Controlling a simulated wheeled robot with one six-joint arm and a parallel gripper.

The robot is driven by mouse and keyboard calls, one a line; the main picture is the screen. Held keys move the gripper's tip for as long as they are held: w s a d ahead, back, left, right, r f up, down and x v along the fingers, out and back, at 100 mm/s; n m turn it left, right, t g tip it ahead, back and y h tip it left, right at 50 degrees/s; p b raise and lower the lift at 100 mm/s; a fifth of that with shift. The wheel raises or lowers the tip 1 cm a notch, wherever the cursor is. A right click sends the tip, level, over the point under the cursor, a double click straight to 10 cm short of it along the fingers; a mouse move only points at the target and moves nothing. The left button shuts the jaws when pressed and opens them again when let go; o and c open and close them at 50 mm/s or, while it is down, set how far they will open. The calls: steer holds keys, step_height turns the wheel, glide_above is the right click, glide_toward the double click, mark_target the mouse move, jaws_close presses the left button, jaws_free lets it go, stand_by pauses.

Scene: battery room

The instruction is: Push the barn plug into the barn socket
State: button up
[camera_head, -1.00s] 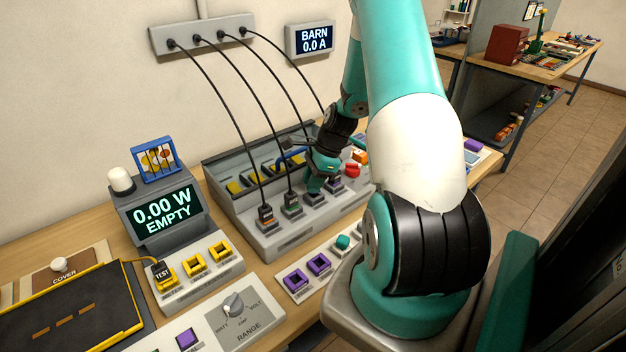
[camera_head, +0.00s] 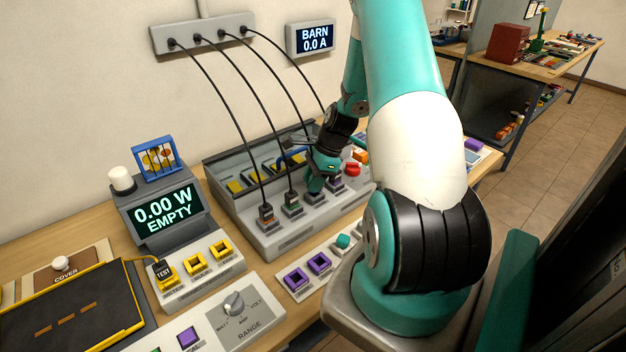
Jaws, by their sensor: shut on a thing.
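My gripper (camera_head: 316,184) is at the grey socket panel (camera_head: 284,240), shut on what I take to be the barn plug. The plug is mostly hidden by the fingers and wrist. They are low over the front row of sockets, just right of two plugged black cables. I cannot tell whether the plug is in the barn socket, which is also covered. The barn display (camera_head: 314,39) on the wall reads "BARN 0.0 A".
A black plug with an orange mark (camera_head: 266,215) and one with a green mark (camera_head: 291,203) stand left of my gripper. Several cables hang from the wall box (camera_head: 203,33). A red button (camera_head: 352,170) is to the right. A meter (camera_head: 168,213) reads "0.00 W EMPTY".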

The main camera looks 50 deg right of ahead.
steer(key=shift+f+b, duration=0.3)
steer(key=shift+f, duration=0.3)
steer(key=o, duration=0.6)
steer(key=shift+o, duration=0.2)
steer(key=shift+r, duration=0.15)
steer(key=p+v, duration=0.9)
steer(key=v, duration=0.1)
steer(key=shift+r, duration=0.35)
steer(key=shift+d, duration=0.1)
